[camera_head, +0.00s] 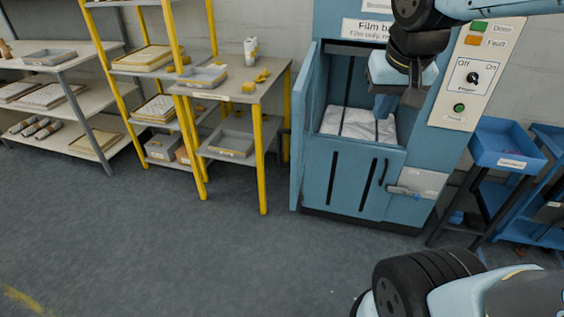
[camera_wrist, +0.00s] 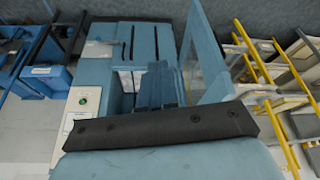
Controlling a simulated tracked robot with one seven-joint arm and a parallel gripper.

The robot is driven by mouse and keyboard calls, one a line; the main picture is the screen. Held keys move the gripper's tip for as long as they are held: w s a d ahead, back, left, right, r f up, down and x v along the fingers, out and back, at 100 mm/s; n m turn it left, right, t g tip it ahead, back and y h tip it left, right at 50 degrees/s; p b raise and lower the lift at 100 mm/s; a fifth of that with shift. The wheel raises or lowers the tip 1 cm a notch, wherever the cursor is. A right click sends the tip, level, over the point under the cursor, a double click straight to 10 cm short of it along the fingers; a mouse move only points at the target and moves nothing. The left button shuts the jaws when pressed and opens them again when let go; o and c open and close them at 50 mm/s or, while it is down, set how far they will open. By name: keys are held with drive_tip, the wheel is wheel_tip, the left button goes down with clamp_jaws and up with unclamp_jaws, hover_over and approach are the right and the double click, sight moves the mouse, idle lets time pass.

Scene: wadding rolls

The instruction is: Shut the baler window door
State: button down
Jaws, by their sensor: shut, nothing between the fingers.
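The blue baler (camera_head: 352,165) stands against the wall. Its window door (camera_head: 303,125) is swung open at the left of the opening and shows nearly edge-on in the head view. White wadding or film (camera_head: 355,123) lies inside the opening. My gripper (camera_head: 382,108) is shut and empty in front of the opening's right part; whether it touches anything is unclear. In the wrist view the gripper (camera_wrist: 157,90) points toward the baler (camera_wrist: 130,45), and the open door (camera_wrist: 205,60) stands to its right, apart from the fingers. The lower door with slots is closed.
The control panel (camera_head: 475,75) with knob and buttons is right of the opening. A blue tray (camera_head: 507,145) on a stand is further right. A yellow-legged table (camera_head: 245,90) stands left, near the open door. The floor in front is clear.

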drive_tip(key=w+a+f+m+g+h, duration=0.1)
drive_tip(key=w+a+f+h, duration=0.1)
drive_tip(key=w+a+f, duration=0.4)
drive_tip(key=w+a+f+m+g+h, duration=0.1)
drive_tip(key=w+a+f+g, duration=0.15)
drive_tip(key=w+a, duration=0.45)
drive_tip(key=w+a+f+m+t+h, duration=0.1)
drive_tip(key=w+a+f+h, duration=0.15)
drive_tip(key=a+f, duration=0.45)
drive_tip(key=w+a+f+t+h, duration=0.1)
drive_tip(key=w+a+f, duration=0.3)
drive_tip(key=a+f, duration=0.25)
drive_tip(key=d+f, duration=0.9)
drive_tip(key=shift+w+d+m, duration=0.2)
drive_tip(key=shift+w+m, duration=0.1)
drive_tip(key=shift+w, duration=0.1)
